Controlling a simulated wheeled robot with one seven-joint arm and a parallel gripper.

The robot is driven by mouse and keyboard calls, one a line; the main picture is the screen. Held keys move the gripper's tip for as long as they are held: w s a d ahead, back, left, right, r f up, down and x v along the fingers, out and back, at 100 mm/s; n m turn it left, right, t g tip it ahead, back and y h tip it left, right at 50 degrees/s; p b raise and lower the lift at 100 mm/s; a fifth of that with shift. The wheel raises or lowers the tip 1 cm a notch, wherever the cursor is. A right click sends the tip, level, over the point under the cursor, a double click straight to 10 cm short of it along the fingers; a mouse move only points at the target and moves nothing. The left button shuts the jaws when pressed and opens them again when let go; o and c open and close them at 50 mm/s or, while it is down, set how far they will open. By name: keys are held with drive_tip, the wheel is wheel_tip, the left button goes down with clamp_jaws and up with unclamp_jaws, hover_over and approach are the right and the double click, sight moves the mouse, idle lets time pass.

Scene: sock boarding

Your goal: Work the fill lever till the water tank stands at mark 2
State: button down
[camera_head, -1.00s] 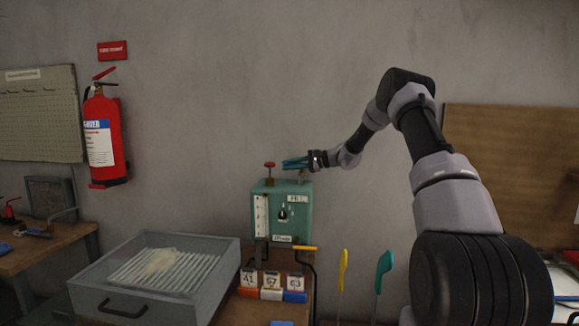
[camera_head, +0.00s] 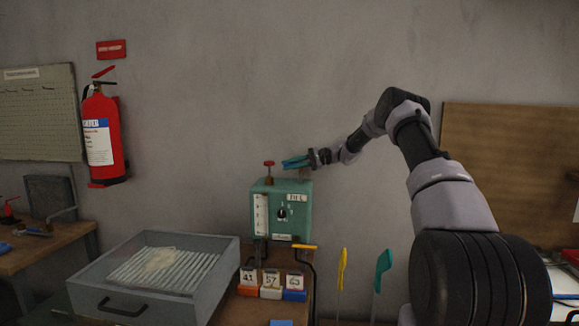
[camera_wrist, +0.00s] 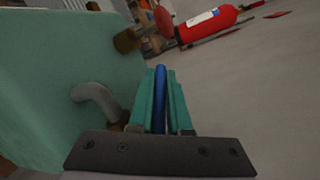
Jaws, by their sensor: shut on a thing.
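The teal water tank (camera_head: 300,222) stands on a wooden bench, with a FILL label, a dark knob and a white gauge strip (camera_head: 261,215) on its front. The water level is too small to read. My gripper (camera_head: 296,162), with teal fingers, is just above the tank's top right. In the wrist view my gripper (camera_wrist: 160,92) is shut on a slim blue bar (camera_wrist: 160,85), which looks like the fill lever's handle. The tank's side (camera_wrist: 50,65) fills the left of that view. The lever's pivot is not clear.
A red valve knob (camera_head: 269,164) stands on the tank's top left. A grey pipe (camera_wrist: 97,98) bends from the tank's side.

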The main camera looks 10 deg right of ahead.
drive_tip(key=c, duration=1.2)
unclamp_jaws()
drive_tip(key=shift+f, duration=0.1)
drive_tip(key=shift+o, duration=0.2)
wheel_tip(320, 180, up, 10)
drive_tip(key=shift+r, duration=0.1)
drive_tip(key=shift+c, duration=0.2)
